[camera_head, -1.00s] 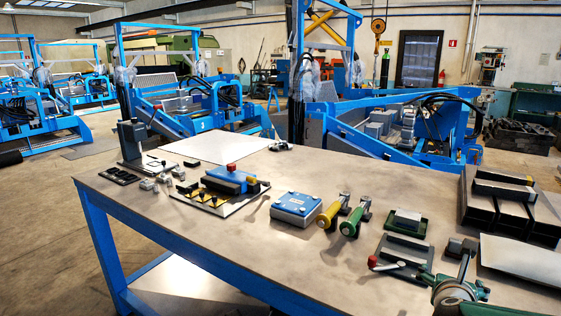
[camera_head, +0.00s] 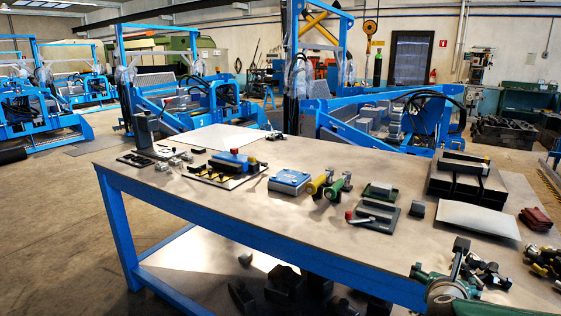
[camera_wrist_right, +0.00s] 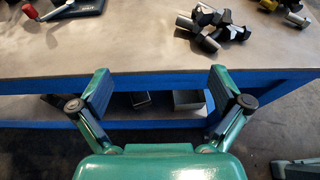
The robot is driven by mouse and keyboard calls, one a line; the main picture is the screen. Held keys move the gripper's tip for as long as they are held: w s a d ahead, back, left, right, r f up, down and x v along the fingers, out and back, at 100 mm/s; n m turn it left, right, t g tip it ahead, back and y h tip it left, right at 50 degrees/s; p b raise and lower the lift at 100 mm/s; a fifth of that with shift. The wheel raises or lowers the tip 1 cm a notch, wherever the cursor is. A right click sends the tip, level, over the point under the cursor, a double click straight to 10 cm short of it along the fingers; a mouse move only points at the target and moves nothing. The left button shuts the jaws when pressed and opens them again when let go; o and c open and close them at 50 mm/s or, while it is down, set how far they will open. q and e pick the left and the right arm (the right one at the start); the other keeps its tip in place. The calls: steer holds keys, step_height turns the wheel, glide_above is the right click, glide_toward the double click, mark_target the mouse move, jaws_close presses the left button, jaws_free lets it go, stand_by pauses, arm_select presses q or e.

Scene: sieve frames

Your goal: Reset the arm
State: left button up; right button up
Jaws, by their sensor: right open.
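My green right gripper (camera_head: 438,258) shows at the lower right of the head view, at the table's front edge. In the right wrist view the same gripper (camera_wrist_right: 160,88) has its two dark finger pads spread wide apart. Nothing is between them; the blue table edge (camera_wrist_right: 160,88) shows behind the gap. The fingers are in front of the edge, apart from the items on the tabletop. My left gripper is in neither view.
The table (camera_head: 300,222) holds a blue box (camera_head: 290,181), yellow and green-handled tools, a plate with a red-handled lever (camera_head: 374,216), a pale sheet (camera_head: 464,219) and black clamps (camera_head: 484,272). Dark parts lie underneath. Open floor (camera_head: 50,230) is left.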

steer(key=s+a+f+n+g+y+p, duration=0.1)
steer(key=s+a+f+n+g+y, duration=0.2)
steer(key=f, duration=0.7)
steer(key=s+a+f+n+p, duration=0.1)
steer(key=s+a+f+n, duration=0.1)
steer(key=a+f+n, duration=0.5)
steer(key=s+f+n+g+y+p, duration=0.1)
steer(key=s+f+n+g+y, duration=0.15)
steer(key=f, duration=0.95)
steer(key=s+a+f+n+g+y, duration=0.2)
steer(key=s+a+n, duration=0.4)
steer(key=s+n, duration=0.4)
steer(key=s+a+f+n+g+y, duration=0.3)
steer(key=s+n, duration=0.7)
steer(key=n, duration=0.8)
steer(key=a+f, duration=0.2)
steer(key=a, duration=0.2)
steer(key=shift+f+p, duration=0.25)
steer(key=shift+p, duration=0.05)
